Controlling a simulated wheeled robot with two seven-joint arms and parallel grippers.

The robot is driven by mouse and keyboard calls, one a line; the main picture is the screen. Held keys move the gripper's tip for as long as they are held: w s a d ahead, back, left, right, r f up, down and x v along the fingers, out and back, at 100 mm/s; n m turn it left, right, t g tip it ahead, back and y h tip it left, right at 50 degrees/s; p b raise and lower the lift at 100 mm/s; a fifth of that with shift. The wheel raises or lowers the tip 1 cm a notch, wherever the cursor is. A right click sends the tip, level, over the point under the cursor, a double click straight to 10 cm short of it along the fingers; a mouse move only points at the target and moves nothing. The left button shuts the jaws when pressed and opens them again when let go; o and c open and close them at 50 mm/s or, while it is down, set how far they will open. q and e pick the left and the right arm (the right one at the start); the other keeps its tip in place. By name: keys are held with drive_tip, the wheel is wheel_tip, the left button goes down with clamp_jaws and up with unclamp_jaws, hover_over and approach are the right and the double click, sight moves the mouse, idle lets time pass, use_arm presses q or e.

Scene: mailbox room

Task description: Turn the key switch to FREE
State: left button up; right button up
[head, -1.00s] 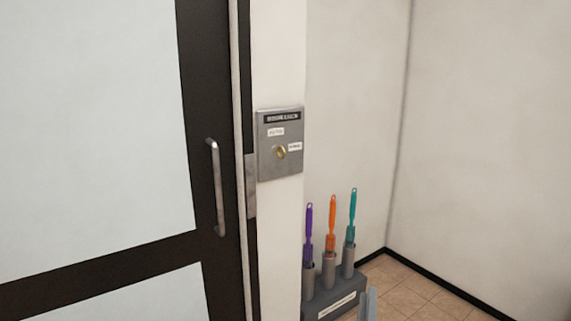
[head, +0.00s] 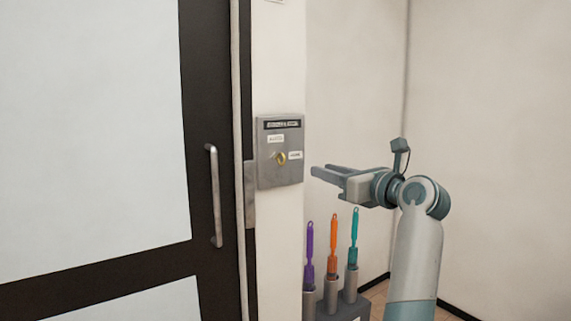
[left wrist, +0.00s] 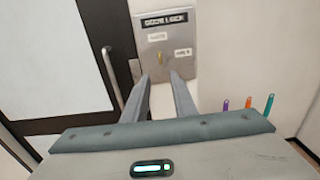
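The key switch is a grey metal plate (head: 269,178) on the narrow white wall strip beside the door, with a black title strip and two small white labels too blurred to read surely. A brass key (head: 281,158) sits at its middle, beside the right label and below the upper one. My left gripper (head: 316,174) is right of the plate, apart from the key. In the left wrist view its two fingers (left wrist: 160,77) are spread and empty, pointing at the plate, with the key (left wrist: 159,58) just beyond the fingertips. My right gripper is not in view.
A dark-framed glass door with a vertical handle (head: 214,195) stands left of the plate. A rack (head: 350,311) below right holds purple, orange (head: 333,245) and teal brushes. Plain wall is behind my arm.

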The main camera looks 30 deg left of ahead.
use_arm(q)
drive_tip(key=shift+w+a, duration=0.1)
drive_tip(key=shift+a, duration=0.05)
drive_tip(key=p, duration=0.3)
approach(285, 159)
drive_tip(key=x, duration=0.8)
drive_tip(key=shift+a, duration=0.1)
drive_tip(key=shift+x, duration=0.8)
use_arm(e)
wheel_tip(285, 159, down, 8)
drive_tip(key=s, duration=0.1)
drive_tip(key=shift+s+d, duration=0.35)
use_arm(q)
clamp_jaws()
